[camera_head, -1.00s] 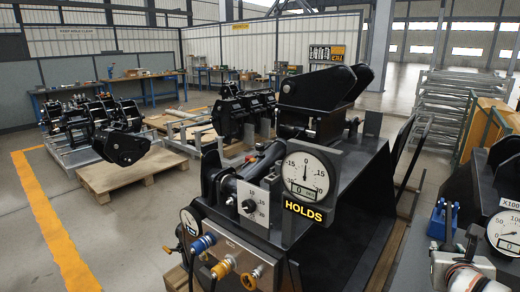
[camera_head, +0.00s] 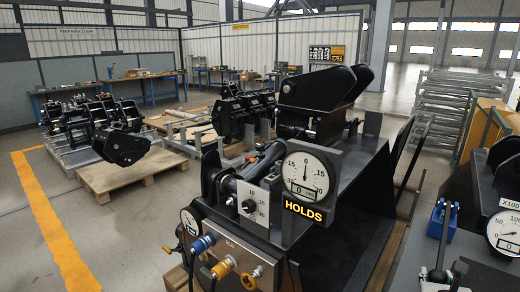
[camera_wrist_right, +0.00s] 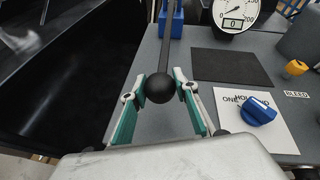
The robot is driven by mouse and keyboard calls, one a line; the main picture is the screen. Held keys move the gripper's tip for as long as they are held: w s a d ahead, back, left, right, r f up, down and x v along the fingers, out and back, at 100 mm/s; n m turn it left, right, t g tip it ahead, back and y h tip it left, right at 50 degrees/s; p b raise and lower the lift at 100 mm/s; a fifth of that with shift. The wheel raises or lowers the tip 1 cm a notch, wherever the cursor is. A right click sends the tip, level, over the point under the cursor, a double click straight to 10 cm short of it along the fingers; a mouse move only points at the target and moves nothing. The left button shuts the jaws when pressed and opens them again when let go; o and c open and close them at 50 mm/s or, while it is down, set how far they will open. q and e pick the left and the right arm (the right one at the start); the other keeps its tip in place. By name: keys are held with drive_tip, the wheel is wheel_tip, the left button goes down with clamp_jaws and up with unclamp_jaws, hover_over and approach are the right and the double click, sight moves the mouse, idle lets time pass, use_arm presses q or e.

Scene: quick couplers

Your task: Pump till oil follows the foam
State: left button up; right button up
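A hand pump with a blue body (camera_head: 443,220) stands at the right in the head view. Its dark lever (camera_wrist_right: 163,48) ends in a black ball knob (camera_wrist_right: 160,88), seen in the right wrist view. My right gripper (camera_wrist_right: 160,84) has its two teal-padded fingers on either side of the knob, apparently touching it. In the head view the right gripper (camera_head: 440,276) shows only partly at the bottom edge. A round gauge (camera_wrist_right: 236,10) beside the pump has a display reading 0. No oil or foam can be made out. My left gripper is out of view.
A blue knob (camera_wrist_right: 257,109) sits on a white card (camera_wrist_right: 275,135). A yellow knob (camera_wrist_right: 296,67) is near a BLEED label (camera_wrist_right: 296,94). In the head view a black rig (camera_head: 335,200) with a HOLDS gauge (camera_head: 306,172) stands left of the pump bench.

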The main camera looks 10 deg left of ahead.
sight(439, 280)
drive_tip(key=o, duration=0.5)
drive_tip(key=shift+r, duration=0.1)
drive_tip(key=shift+s+a+r+p, duration=0.25)
drive_tip(key=shift+s+r+p, duration=0.05)
drive_tip(key=shift+s+p, duration=0.15)
drive_tip(key=shift+p+v, duration=0.5)
drive_tip(key=shift+v, duration=0.7)
drive_tip(key=shift+p+v, duration=0.7)
drive_tip(key=shift+v, duration=1)
